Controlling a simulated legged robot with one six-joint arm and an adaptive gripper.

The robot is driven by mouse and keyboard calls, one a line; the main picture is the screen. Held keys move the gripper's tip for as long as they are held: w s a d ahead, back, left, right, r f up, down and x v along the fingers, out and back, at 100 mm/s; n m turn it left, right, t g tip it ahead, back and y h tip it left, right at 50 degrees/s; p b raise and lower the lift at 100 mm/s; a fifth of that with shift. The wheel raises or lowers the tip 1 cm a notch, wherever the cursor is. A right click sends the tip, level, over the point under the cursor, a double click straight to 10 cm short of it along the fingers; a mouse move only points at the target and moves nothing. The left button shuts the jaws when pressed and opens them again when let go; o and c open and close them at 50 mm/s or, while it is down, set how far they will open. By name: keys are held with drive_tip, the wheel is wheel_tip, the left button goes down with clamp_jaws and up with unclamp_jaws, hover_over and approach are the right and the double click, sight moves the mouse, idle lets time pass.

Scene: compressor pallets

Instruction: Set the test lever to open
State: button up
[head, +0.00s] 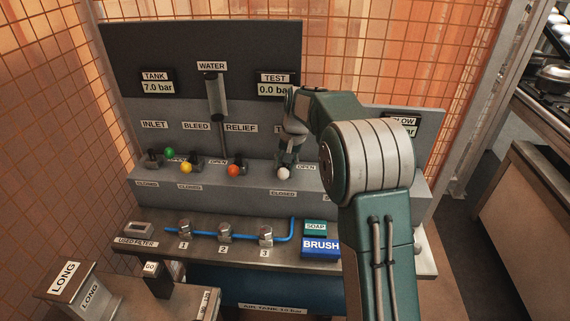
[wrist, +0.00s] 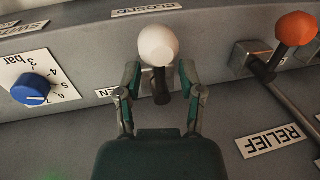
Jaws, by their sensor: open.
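The test lever has a white ball knob (head: 284,173), which also shows in the wrist view (wrist: 158,46). In the head view the knob is just above a CLOSED label (head: 283,193), with an OPEN label (head: 306,167) up and to its right. My gripper (head: 289,157) is at the lever. In the wrist view my gripper (wrist: 160,78) is open, one finger on each side of the lever just below the knob. I cannot tell whether either finger touches it. The lever's base is partly hidden. The TEST display (head: 275,84) reads 0.0 bar.
The red relief knob (head: 233,170) stands left of the test lever; it also shows in the wrist view (wrist: 296,28). A blue dial (wrist: 30,89) is on its other side. Yellow (head: 187,168) and green (head: 169,153) knobs stand farther left. My arm hides the panel's right part.

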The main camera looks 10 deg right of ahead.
drive_tip(key=shift+c, duration=0.3)
clamp_jaws()
drive_tip(key=shift+f, duration=0.1)
drive_tip(key=shift+d, duration=0.1)
drive_tip(key=n, duration=0.2)
drive_tip(key=shift+s+d+n+g, duration=0.1)
drive_tip(key=shift+d+n+g, duration=0.2)
drive_tip(key=shift+d+n, duration=0.1)
drive_tip(key=n, duration=0.1)
drive_tip(key=d+n, duration=0.1)
drive_tip(key=n, duration=0.1)
drive_tip(key=shift+d+n+g, duration=0.15)
drive_tip(key=shift+n+g, duration=0.15)
drive_tip(key=n, duration=0.1)
drive_tip(key=d+n, duration=0.1)
drive_tip(key=n, duration=0.1)
drive_tip(key=w+n+g, duration=0.1)
drive_tip(key=n, duration=0.1)
drive_tip(key=shift+w+d, duration=0.1)
drive_tip(key=shift+d, duration=0.2)
